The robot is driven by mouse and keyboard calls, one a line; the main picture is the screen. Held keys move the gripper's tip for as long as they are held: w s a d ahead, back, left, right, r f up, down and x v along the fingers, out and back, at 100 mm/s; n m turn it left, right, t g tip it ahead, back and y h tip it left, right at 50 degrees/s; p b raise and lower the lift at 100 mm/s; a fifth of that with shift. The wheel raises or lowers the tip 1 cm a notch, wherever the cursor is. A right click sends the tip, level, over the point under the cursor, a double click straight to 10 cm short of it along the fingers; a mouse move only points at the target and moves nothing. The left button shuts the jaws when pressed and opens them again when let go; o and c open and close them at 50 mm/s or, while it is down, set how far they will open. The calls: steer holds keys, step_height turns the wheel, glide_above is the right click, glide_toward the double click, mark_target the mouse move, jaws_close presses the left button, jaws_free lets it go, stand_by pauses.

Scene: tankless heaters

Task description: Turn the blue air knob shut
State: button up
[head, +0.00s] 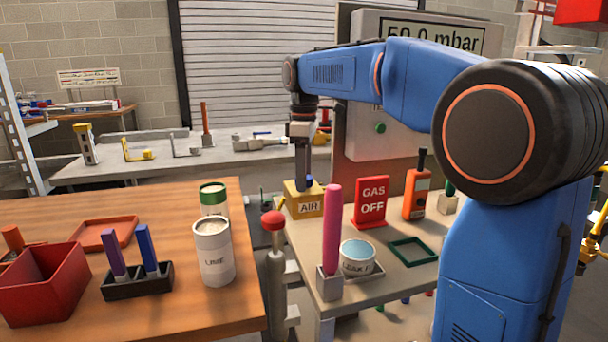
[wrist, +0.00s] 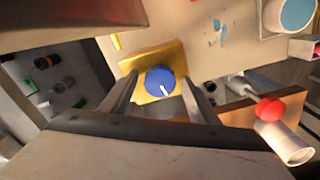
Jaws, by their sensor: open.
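The blue air knob (wrist: 160,80) sits on a yellow block (wrist: 174,56) in the wrist view. A white line on the knob points down and slightly right there. In the head view the block (head: 304,205) is labelled AIR, and only a little of the knob (head: 309,181) shows. My gripper (head: 302,180) points down at the knob from above. In the wrist view its fingers (wrist: 158,84) are open on either side of the knob, with a visible gap on each side. I cannot tell how far down the fingertips reach.
A red GAS OFF sign (head: 371,201), an orange device (head: 416,194) and a pink stick (head: 333,229) stand on the same bench. A red-topped post (head: 273,221) is left of it. The wooden table (head: 190,310) holds white cans and a red bin (head: 42,283).

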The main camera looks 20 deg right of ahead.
steer(key=c, duration=1)
steer(key=shift+c, duration=0.2)
steer(key=shift+m, duration=0.3)
steer(key=m, duration=0.9)
steer(key=shift+m, duration=0.4)
steer(key=m, duration=0.9)
steer(key=shift+m, duration=0.3)
